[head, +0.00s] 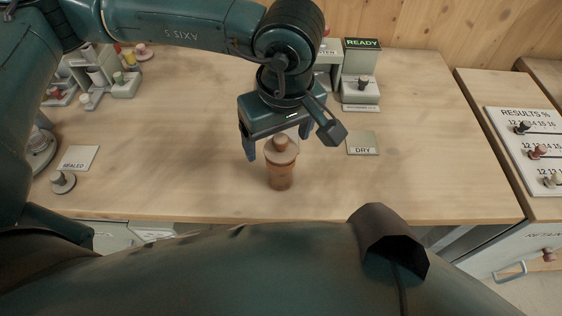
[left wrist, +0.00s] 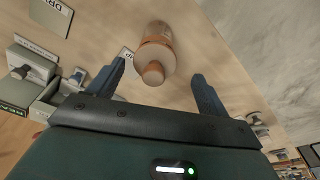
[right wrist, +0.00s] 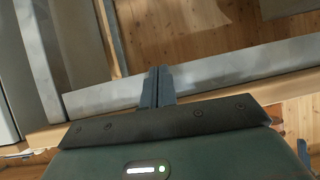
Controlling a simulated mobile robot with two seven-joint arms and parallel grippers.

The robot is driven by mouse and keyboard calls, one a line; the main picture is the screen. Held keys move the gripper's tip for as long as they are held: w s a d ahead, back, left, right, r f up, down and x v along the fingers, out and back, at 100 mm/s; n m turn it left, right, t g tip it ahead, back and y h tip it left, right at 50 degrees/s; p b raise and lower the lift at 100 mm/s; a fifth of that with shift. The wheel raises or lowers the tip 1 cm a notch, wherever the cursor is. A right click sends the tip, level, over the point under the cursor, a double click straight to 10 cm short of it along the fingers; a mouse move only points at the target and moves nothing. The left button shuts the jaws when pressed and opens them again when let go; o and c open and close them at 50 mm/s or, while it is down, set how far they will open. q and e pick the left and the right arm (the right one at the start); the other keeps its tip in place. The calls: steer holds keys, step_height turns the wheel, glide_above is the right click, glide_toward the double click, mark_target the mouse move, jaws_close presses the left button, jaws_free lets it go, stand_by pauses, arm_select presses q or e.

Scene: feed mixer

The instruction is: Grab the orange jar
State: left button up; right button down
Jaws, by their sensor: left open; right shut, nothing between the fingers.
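The orange jar (head: 281,170) stands upright on the wooden table near its front edge, with a paler lid and a small knob on top. My left gripper (head: 284,150) is open above it in the head view, its fingers on either side of the lid. In the left wrist view the jar (left wrist: 155,52) lies ahead between the two spread fingers (left wrist: 165,78), apart from both. My right gripper (right wrist: 158,72) is shut and empty in the right wrist view, pointing at a grey edge and the wooden floor.
A DRY card (head: 363,143) lies right of the jar. A device marked READY (head: 361,85) stands behind. A SEALED card (head: 78,158) and a small knobbed weight (head: 62,182) lie at left. A RESULTS board (head: 530,145) is on the right counter. Table around the jar is clear.

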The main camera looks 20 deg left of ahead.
mark_target(280, 155)
arm_select(q)
steer(key=shift+w+f+p, duration=0.2)
steer(key=shift+f+p, duration=0.05)
steer(key=shift+f, duration=0.8)
steer(key=shift+w+f+p, duration=0.2)
steer(key=shift+f, duration=0.85)
steer(key=shift+w+f+p, duration=0.2)
steer(key=shift+f+p, duration=0.05)
steer(key=shift+f, duration=0.8)
steer(key=c, duration=1.2)
